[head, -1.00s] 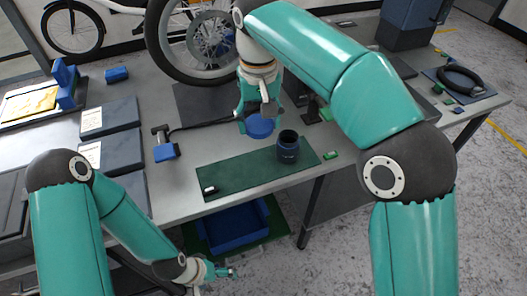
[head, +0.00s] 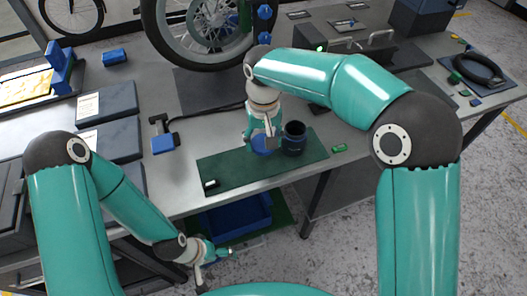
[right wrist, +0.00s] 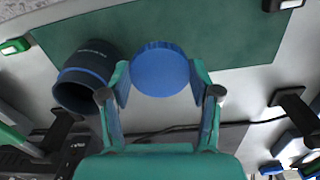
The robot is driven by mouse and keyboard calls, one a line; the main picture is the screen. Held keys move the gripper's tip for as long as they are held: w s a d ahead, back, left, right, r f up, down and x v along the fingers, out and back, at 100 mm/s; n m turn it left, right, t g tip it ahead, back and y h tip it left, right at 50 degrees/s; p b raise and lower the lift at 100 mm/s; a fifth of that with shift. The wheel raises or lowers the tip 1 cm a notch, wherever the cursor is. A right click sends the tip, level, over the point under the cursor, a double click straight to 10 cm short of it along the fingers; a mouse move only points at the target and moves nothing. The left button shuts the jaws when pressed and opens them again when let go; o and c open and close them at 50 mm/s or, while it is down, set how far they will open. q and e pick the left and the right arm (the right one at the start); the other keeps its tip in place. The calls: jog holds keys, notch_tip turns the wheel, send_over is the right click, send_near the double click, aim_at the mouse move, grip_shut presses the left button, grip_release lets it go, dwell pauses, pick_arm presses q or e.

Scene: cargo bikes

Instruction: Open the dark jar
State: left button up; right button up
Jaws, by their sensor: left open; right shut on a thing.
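The dark jar (head: 293,140) stands upright and open on the green mat (head: 235,172), its mouth uncovered. It also shows in the right wrist view (right wrist: 88,74). My right gripper (head: 266,137) is shut on the round blue lid (head: 263,147), just left of the jar and low over the mat. In the right wrist view the lid (right wrist: 160,68) sits between the two fingertips, apart from the jar. I cannot tell whether the lid touches the mat. My left gripper (head: 226,252) is open and empty, low in front of the table edge.
A small black-and-white item (head: 210,184) lies at the mat's left corner. A green piece (head: 339,148) lies right of the mat. A blue-and-black tool (head: 164,142) is to the left, and a wheel (head: 200,40) stands behind. A blue bin (head: 238,215) is below the table.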

aim_at(263, 159)
jog(key=shift+f, duration=2.65)
jog(key=shift+f, duration=0.1)
jog(key=o, duration=1)
